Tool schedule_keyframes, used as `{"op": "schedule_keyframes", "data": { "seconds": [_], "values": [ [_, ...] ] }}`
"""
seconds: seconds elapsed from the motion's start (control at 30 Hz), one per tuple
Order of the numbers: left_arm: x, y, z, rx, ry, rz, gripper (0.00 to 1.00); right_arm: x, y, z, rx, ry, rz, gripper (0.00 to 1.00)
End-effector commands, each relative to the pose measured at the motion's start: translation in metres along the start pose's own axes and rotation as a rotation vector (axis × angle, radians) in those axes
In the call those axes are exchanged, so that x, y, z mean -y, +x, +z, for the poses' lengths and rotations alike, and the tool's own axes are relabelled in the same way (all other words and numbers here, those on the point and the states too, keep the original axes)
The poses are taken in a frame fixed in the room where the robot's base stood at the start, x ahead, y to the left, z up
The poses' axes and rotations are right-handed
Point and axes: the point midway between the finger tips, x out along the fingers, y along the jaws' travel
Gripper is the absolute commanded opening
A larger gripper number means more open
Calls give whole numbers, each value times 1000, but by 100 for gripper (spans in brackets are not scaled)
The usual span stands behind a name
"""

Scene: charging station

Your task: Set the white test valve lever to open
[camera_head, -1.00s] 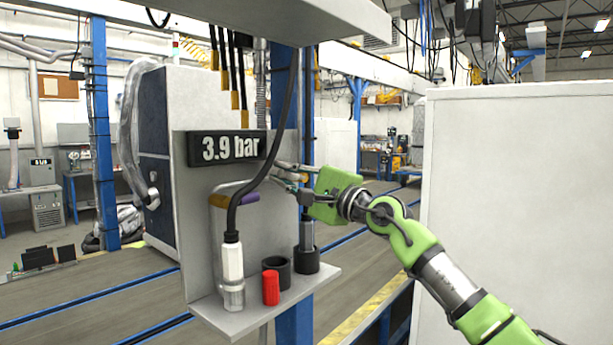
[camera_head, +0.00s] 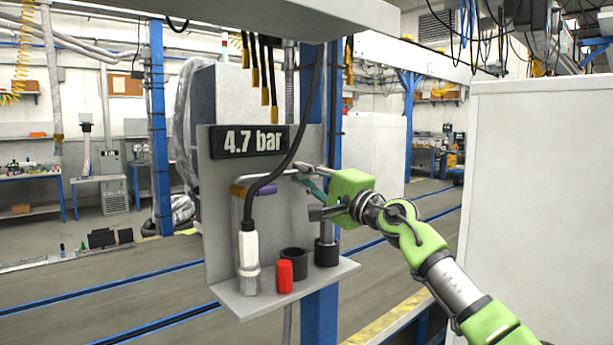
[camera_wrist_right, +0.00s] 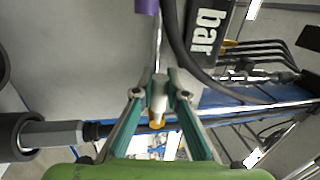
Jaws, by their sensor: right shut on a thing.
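My right gripper (camera_head: 312,176) reaches in from the right to the front of the grey panel (camera_head: 221,235). In the right wrist view its two teal fingers (camera_wrist_right: 159,94) are closed in on a short pale cylinder with a brass-coloured end, apparently the white test valve lever (camera_wrist_right: 158,88). A thin metal pipe runs from there toward a purple part (camera_wrist_right: 147,6). In the head view the fingers mostly hide the lever. The display (camera_head: 249,141) on the panel reads 4.7 bar. My left gripper is not in view.
A white and clear connector (camera_head: 249,255) on a black hose stands on the panel's shelf (camera_head: 330,277). A red cylinder (camera_head: 285,277) and two black cups (camera_head: 293,262) stand beside it. A blue post (camera_head: 320,320) is behind. A large white cabinet (camera_head: 540,200) fills the right.

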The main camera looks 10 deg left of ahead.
Motion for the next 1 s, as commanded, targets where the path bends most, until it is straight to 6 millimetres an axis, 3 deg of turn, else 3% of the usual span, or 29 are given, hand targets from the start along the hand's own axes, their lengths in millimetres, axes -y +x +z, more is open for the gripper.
{"op": "schedule_keyframes", "data": {
  "seconds": [0.13, 0.2, 0.23, 0.67, 1.0],
  "values": [
    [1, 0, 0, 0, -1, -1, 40, -3, 0, 0, 1, -4, 6, 0],
    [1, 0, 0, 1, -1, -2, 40, -3, 0, 0, 1, -4, 6, 26],
    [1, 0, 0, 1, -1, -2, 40, -3, 0, 0, 1, -4, 6, 30],
    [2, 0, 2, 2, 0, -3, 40, 0, -3, -1, -1, -5, 2, 30],
    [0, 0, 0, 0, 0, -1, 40, -2, -35, -1, 0, -7, 4, 30]
  ]
}}
